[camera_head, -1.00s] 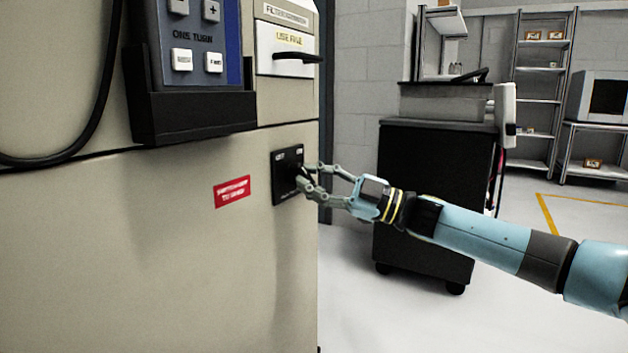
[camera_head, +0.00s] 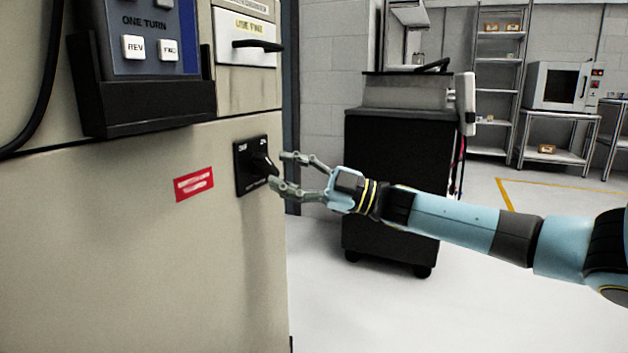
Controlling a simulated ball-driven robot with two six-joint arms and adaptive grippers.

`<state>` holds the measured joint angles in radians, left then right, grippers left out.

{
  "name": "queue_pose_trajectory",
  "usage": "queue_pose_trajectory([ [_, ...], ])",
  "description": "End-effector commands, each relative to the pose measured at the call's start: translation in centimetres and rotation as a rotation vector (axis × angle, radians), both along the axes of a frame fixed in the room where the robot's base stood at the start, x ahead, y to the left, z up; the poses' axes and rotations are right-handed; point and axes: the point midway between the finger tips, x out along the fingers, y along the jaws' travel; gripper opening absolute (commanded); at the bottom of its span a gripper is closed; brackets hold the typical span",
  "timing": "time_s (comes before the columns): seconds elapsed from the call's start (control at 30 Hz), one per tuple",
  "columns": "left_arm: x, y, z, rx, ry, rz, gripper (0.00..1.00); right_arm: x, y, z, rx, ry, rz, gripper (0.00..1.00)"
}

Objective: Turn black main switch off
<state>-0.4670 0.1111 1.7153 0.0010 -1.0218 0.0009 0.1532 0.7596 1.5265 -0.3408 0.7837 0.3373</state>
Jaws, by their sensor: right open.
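The black main switch (camera_head: 262,163) is a dark knob on a square black plate (camera_head: 246,180), set in the beige cabinet's front near its right edge. The knob is tilted, with its upper end pointing left of vertical. White lettering on the plate is too small to read surely. My right gripper (camera_head: 279,171) is open, to the right of the knob. Its fingers point left at the knob and hold nothing. A small gap seems to show between fingertips and knob, but contact of the lower finger cannot be ruled out. My left gripper is not in view.
The beige cabinet (camera_head: 130,260) fills the left side, with a red label (camera_head: 194,183) and a blue button panel (camera_head: 150,40) in a black holder. A black wheeled cart (camera_head: 390,190) stands behind my right arm. Open floor lies at the lower right.

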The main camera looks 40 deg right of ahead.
Motion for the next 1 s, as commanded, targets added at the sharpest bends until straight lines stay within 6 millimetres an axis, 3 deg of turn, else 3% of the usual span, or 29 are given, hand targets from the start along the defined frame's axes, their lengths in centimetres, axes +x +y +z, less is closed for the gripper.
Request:
queue_pose_trajectory([
  [0.2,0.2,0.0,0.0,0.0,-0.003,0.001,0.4,-3.8,-3.1,-1.5,-0.005,0.006,0.002,0.4],
  [0.43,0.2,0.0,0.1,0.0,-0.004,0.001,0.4,-6.6,-5.3,-2.4,-0.003,0.003,0.002,0.4],
  [1.0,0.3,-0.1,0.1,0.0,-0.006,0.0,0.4,-7.3,-5.9,-2.6,0.0,-0.002,0.001,0.4],
])
